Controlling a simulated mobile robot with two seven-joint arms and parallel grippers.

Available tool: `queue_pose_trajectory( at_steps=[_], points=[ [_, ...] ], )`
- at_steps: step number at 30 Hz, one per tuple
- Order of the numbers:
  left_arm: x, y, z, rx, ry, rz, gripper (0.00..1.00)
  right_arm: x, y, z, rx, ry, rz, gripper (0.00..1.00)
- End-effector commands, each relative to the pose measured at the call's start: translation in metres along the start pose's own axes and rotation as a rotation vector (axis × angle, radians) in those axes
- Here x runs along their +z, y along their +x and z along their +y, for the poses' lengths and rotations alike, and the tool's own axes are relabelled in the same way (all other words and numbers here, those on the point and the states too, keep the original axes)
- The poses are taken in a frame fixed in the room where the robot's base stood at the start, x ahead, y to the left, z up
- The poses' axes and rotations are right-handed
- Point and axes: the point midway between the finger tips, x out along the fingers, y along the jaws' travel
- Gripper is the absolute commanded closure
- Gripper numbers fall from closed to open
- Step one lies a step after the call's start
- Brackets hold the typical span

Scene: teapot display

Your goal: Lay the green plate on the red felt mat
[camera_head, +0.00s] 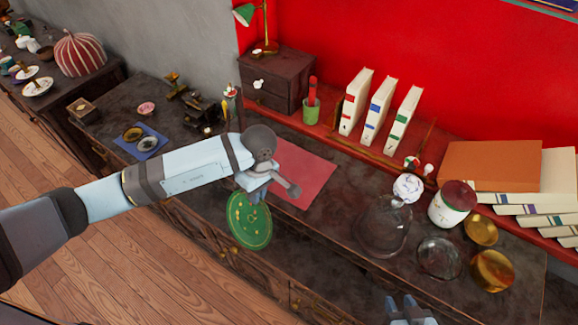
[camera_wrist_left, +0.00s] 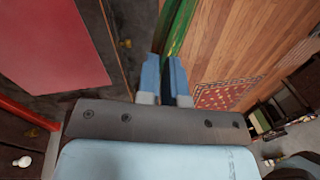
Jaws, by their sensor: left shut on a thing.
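The green plate (camera_head: 249,221) has yellow marks and hangs tilted, its face toward the head camera, in front of the dark cabinet top's front edge. My left gripper (camera_head: 256,192) is shut on its upper rim. In the left wrist view the plate (camera_wrist_left: 177,28) shows edge-on between the gripper's fingers (camera_wrist_left: 165,78). The red felt mat (camera_head: 305,178) lies flat and bare on the cabinet top, just behind and right of the plate; my left arm hides part of it. The mat (camera_wrist_left: 52,48) is left of the fingers in the wrist view. My right gripper (camera_head: 408,308) shows only partly at the bottom edge.
A glass dome (camera_head: 382,228), a jar (camera_head: 452,206) and brass bowls (camera_head: 492,270) stand right of the mat. A green cup (camera_head: 311,110) and upright books (camera_head: 375,108) stand behind it. A blue mat (camera_head: 140,148) with small dishes lies to the left.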

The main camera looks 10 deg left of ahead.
Motion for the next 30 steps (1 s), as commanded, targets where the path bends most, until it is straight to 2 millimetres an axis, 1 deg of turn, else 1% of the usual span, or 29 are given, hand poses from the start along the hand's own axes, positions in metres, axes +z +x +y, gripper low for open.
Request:
queue_pose_trajectory(
  at_steps=[1,5,6,8,9,11,12,14,15,18,21,24,27,30],
  points=[
    [0.002,-0.009,0.008,-0.046,-0.136,-0.031,1.00,-0.002,-0.002,0.000,0.000,0.001,-0.001,0.63],
    [0.003,-0.024,0.021,-0.184,-0.530,-0.154,1.00,-0.003,-0.004,-0.001,0.001,0.003,-0.004,0.63],
    [0.003,-0.028,0.025,-0.223,-0.651,-0.204,1.00,-0.003,-0.005,-0.001,0.001,0.003,-0.005,0.63],
    [0.002,-0.034,0.030,-0.280,-0.836,-0.291,1.00,-0.004,-0.006,-0.001,0.001,0.004,-0.006,0.63],
    [0.001,-0.038,0.033,-0.314,-0.959,-0.356,1.00,-0.004,-0.006,-0.001,0.001,0.004,-0.006,0.63],
    [0.000,-0.045,0.037,-0.361,-1.148,-0.471,1.00,-0.005,-0.007,-0.001,0.002,0.004,-0.006,0.63],
    [-0.002,-0.050,0.040,-0.387,-1.278,-0.560,1.00,-0.006,-0.008,-0.001,0.003,0.004,-0.006,0.63],
    [-0.004,-0.057,0.044,-0.418,-1.475,-0.713,1.00,-0.008,-0.009,0.000,0.004,0.004,-0.006,0.63],
    [-0.007,-0.062,0.046,-0.432,-1.607,-0.830,1.00,-0.009,-0.010,0.000,0.005,0.003,-0.005,0.63],
    [-0.014,-0.074,0.052,-0.422,-1.874,-1.115,1.00,-0.012,-0.012,0.001,0.007,0.003,-0.004,0.63],
    [-0.024,-0.085,0.057,-0.374,-2.057,-1.370,1.00,-0.015,-0.013,0.001,0.008,0.003,-0.004,0.63],
    [-0.035,-0.092,0.059,-0.303,-2.173,-1.581,1.00,-0.017,-0.015,0.001,0.009,0.004,-0.003,0.63],
    [-0.045,-0.098,0.061,-0.233,-2.239,-1.741,1.00,-0.018,-0.016,0.002,0.010,0.003,-0.003,0.63],
    [-0.053,-0.101,0.061,-0.184,-2.271,-1.838,1.00,-0.018,-0.016,0.003,0.011,0.003,-0.003,0.63]
  ],
)
